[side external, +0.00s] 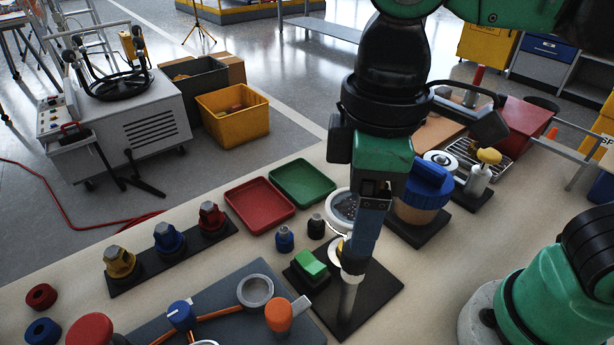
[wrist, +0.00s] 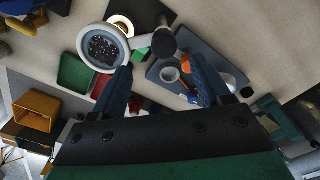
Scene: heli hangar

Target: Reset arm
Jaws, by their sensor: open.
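My gripper (side external: 354,262) points down over the bench, its blue fingers seen edge-on in the side view. In the wrist view my gripper (wrist: 162,68) has its two blue fingers well apart, with nothing held between them. A round magnifier-like head (side external: 340,207) is beside the fingers, and it also shows in the wrist view (wrist: 103,48) at the upper left. A black base plate (side external: 383,292) lies below the gripper. A green block (side external: 309,263) is just left of the fingers. I cannot tell whether the fingers touch the stand parts behind them.
A red tray (side external: 260,206) and a green tray (side external: 303,183) lie left of the arm. A blue-lidded tub (side external: 421,190) is close on the right. A dark board (side external: 225,300) with knobs lies at the front. Bare bench (side external: 440,255) shows on the right.

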